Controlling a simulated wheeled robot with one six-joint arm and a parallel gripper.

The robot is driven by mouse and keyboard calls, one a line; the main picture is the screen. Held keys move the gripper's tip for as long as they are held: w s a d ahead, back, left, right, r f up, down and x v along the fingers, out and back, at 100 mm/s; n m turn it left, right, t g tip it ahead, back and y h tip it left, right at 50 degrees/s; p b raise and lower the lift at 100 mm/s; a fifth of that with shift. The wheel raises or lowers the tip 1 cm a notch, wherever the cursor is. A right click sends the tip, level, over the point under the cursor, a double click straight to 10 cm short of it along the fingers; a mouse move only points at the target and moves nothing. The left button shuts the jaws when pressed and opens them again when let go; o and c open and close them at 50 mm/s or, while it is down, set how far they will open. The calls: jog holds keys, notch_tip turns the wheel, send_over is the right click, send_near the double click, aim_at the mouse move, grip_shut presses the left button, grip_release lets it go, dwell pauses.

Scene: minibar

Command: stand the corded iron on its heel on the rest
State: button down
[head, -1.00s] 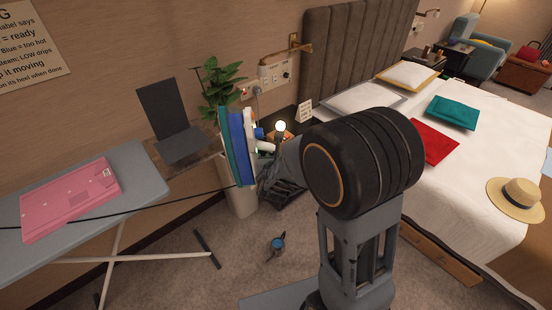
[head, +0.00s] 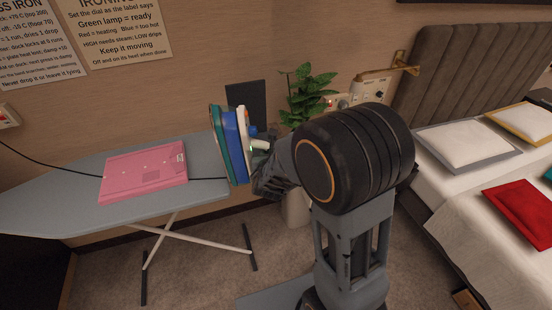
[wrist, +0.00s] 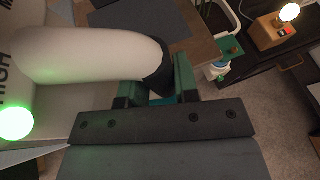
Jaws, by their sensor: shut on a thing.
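The corded iron (head: 234,145), with a blue, white and teal body, is held upright on edge in front of the board's right end. Its white handle (wrist: 90,55) lies between my gripper's fingers (wrist: 168,88) in the wrist view. My gripper (head: 262,150) is shut on it, partly hidden by my arm in the head view. A green lamp (wrist: 15,122) glows on the iron. The rest's dark upright plate (head: 246,95) shows behind the iron; its base is mostly hidden. I cannot tell the gap between iron and rest.
A black cord (head: 45,161) runs from the left towards the iron. A potted plant (head: 305,95) stands right of the rest. The bed (head: 470,195) is at right.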

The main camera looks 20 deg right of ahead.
aim_at(247, 142)
jog(key=r+p, duration=0.8)
jog(key=r, duration=0.1)
jog(key=r+p, duration=0.4)
jog(key=shift+w+a+r, duration=0.15)
jog(key=shift+a+r, duration=0.1)
